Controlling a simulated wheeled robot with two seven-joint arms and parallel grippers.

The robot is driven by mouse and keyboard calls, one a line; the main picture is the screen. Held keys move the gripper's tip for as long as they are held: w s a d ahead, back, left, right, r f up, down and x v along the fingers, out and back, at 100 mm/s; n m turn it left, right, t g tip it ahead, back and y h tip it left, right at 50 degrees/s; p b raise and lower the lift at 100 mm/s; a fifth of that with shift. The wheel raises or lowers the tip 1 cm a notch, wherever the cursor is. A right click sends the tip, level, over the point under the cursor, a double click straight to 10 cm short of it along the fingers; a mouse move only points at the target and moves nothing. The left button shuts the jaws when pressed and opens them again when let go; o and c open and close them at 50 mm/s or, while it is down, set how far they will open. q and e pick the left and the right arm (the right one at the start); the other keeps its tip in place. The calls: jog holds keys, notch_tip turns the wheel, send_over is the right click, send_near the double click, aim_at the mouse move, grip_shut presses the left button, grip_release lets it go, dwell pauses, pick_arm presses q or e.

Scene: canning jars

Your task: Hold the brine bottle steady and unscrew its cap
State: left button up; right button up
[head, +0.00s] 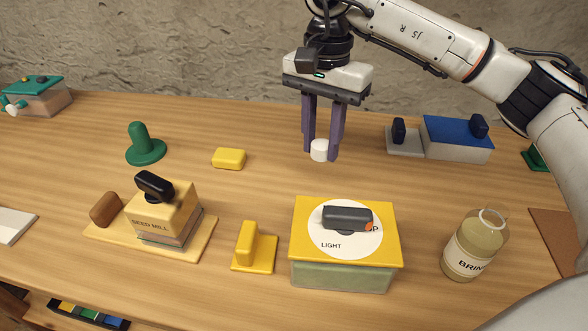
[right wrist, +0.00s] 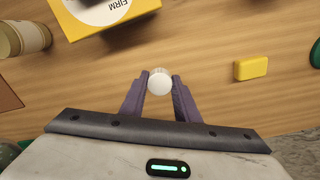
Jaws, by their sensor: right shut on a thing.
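The brine bottle (head: 468,250) stands on the table at the right in the head view, its mouth open and no cap on it. Its pale body also shows at the left edge of the right wrist view (right wrist: 33,38). My right gripper (head: 321,156) is shut on the white cap (head: 319,148), which sits between the fingertips, well away from the bottle, behind the yellow-lidded box. The cap shows clearly between the fingers in the right wrist view (right wrist: 160,82). My left gripper is not in view, and nothing grips the bottle.
A yellow-lidded box (head: 303,245) with a dark knob stands left of the bottle. The seed mill (head: 160,225) is at the left. A yellow block (head: 229,158), a green knobbed piece (head: 145,150) and a blue-topped box (head: 458,140) stand farther back. Bare table lies around the bottle.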

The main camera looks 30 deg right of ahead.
send_over(318, 194)
notch_tip(318, 194, down, 6)
jog(key=shift+s+r, duration=0.15)
jog(key=shift+r, duration=0.05)
jog(key=shift+f, duration=2.05)
jog(key=shift+f, duration=0.1)
jog(key=shift+f, duration=0.15)
jog(key=o, duration=1.1)
jog(key=shift+o, duration=0.2)
